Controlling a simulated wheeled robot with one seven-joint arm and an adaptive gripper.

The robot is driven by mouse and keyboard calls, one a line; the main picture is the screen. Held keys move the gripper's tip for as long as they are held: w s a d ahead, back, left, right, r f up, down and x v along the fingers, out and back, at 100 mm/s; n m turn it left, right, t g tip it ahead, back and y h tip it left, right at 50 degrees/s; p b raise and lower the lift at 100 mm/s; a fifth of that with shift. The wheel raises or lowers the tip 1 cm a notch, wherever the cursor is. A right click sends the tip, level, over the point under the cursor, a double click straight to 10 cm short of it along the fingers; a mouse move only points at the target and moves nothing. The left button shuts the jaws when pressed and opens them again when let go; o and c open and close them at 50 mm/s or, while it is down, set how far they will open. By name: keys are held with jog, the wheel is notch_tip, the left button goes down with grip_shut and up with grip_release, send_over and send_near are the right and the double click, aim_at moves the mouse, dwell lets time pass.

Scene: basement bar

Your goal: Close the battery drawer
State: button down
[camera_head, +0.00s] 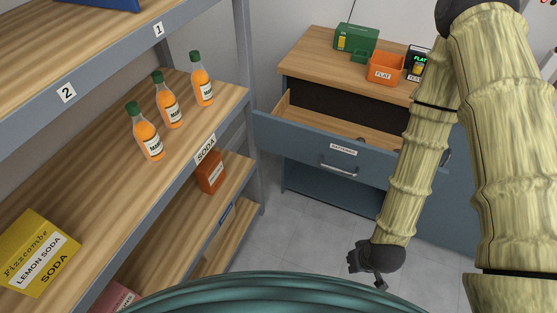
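The battery drawer (292,138) is a blue-grey drawer front with a white label reading roughly "BATTERIES" and a bar handle (339,169). It is pulled out from the wooden-topped cabinet (310,56), and its wooden inside shows. My bamboo-textured arm comes down on the right, in front of the drawer's right part. My dark gripper (371,268) hangs low over the floor, below and a little right of the handle, apart from the drawer. Its fingers are small and dark, and I cannot tell whether they are open.
A green box (355,38), an orange bin marked "FLAT" (384,70) and a dark device (415,61) stand on the cabinet. A shelf rack with orange bottles (168,104) and a yellow soda box (36,252) fills the left. Tiled floor (300,231) lies clear before the cabinet.

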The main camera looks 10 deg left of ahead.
jog(key=w+a+n+t+y+b, duration=0.1)
jog(key=w+a+n+t+b, duration=0.4)
jog(key=w+b, duration=0.65)
jog(key=w+a+n+t+y+b, duration=0.2)
jog(key=w+a+n+b, duration=0.45)
jog(key=b, duration=0.75)
jog(key=w+a+r+n+t+y+b, duration=0.1)
jog(key=a+r+n+t+y+b, duration=0.3)
jog(key=b, duration=1.9)
jog(key=a+r+n+t, duration=0.2)
jog(key=a+r+n, duration=0.3)
jog(key=a+r, duration=0.1)
jog(key=shift+a+r+t+b, duration=0.3)
jog(key=shift+a+r+b, duration=0.1)
jog(key=shift+r, duration=0.25)
jog(key=shift+w+n+p, duration=0.15)
jog(key=shift+n+p, duration=0.1)
jog(key=shift+p, duration=0.15)
jog(key=shift+w+p, duration=0.1)
jog(key=shift+p, duration=0.25)
jog(key=shift+w+a+p, duration=0.1)
jog(key=shift+w+p, duration=0.2)
jog(key=shift+p, duration=0.8)
jog(key=shift+w+a+p, duration=0.1)
jog(key=shift+w+p, duration=0.15)
jog(key=shift+p, duration=0.8)
